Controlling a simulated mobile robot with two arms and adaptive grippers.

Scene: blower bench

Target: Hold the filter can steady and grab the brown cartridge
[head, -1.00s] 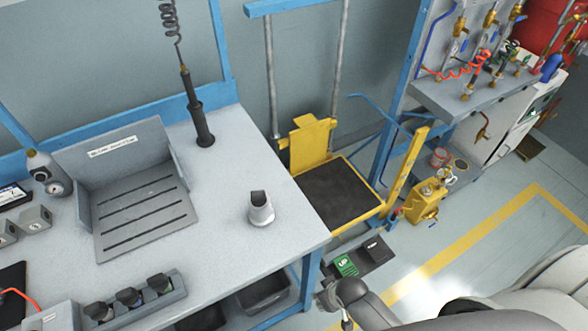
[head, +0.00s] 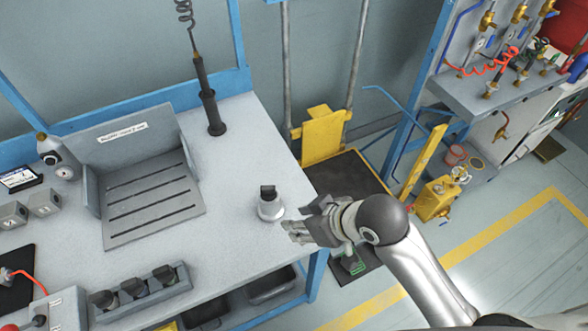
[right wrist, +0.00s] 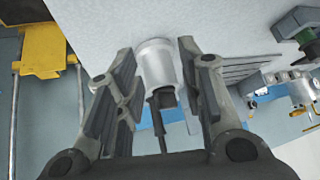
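The filter can (head: 269,211) is a small pale metal can standing upright near the right edge of the bench. A dark cartridge (head: 268,192) sticks up from its top; its colour looks nearly black here. My right gripper (head: 292,233) is low at the bench edge, just right of the can. In the right wrist view the can (right wrist: 157,64) and the dark cartridge (right wrist: 163,98) lie in the gap between its spread fingers. The fingers look clear of the can, and nothing is held. My left gripper is not in view.
A grey slotted tray (head: 150,205) with raised walls stands left of the can. A block with several black-topped pieces (head: 140,297) lies at the front. A dark upright tool (head: 209,100) stands behind. Bare bench surrounds the can. A yellow lift platform (head: 322,135) is beyond the bench's right edge.

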